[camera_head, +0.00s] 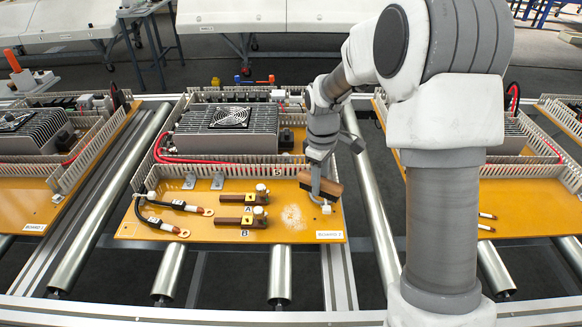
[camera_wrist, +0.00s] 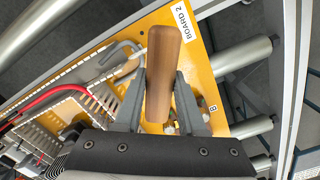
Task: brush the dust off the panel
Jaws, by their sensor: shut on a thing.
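The orange panel (camera_head: 210,233), labelled BOARD 2, lies flat on the roller conveyor. A pale, speckled patch of dust (camera_head: 292,218) lies on its front right area. My gripper (camera_head: 320,190) is above the panel's right edge, right of and a little behind the dust. It is shut on a brush with a brown wooden handle (camera_wrist: 165,70), which shows between the two fingers in the wrist view. In the head view the brush (camera_head: 334,186) is partly covered by my gripper. I cannot tell whether its underside touches the panel.
Two brown terminal blocks marked A (camera_head: 236,198) and B (camera_head: 240,219) stand left of the dust. Two black cables with copper lugs (camera_head: 180,205) lie further left. Slotted wiring duct (camera_head: 250,170) and a finned unit with a fan (camera_head: 228,125) stand behind. Other boards flank the panel.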

